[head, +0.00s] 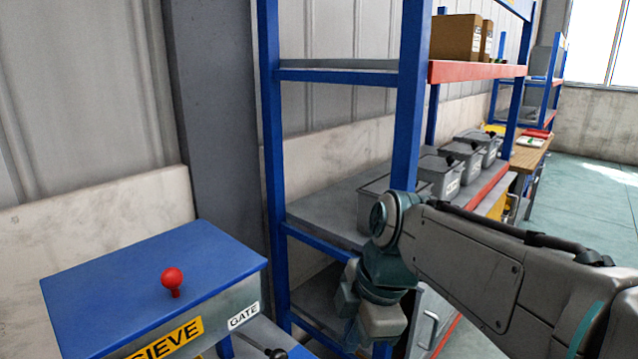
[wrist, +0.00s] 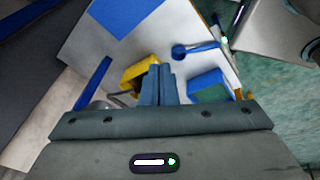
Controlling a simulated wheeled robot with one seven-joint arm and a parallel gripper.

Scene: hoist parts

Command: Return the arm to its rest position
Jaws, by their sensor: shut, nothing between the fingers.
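My arm (head: 470,260) reaches in from the right in the head view, bent at a teal and grey joint in front of the blue shelf post. Its lower wrist part (head: 378,318) hangs down beside the shelf, and the fingertips cannot be made out there. In the wrist view my gripper (wrist: 158,72) shows its two blue-grey fingers together, shut and empty. Beyond the fingers are a yellow part (wrist: 138,74), a blue block (wrist: 208,85) and a blue knob-ended bar (wrist: 195,48) against a pale surface; whether the fingers touch any of them is unclear.
A blue-topped sieve box (head: 150,280) with a red knob (head: 172,278) stands at the lower left. The blue shelf rack (head: 272,150) holds several lidded grey bins (head: 440,172) and cardboard boxes (head: 455,38). Open green floor (head: 590,195) lies at the right.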

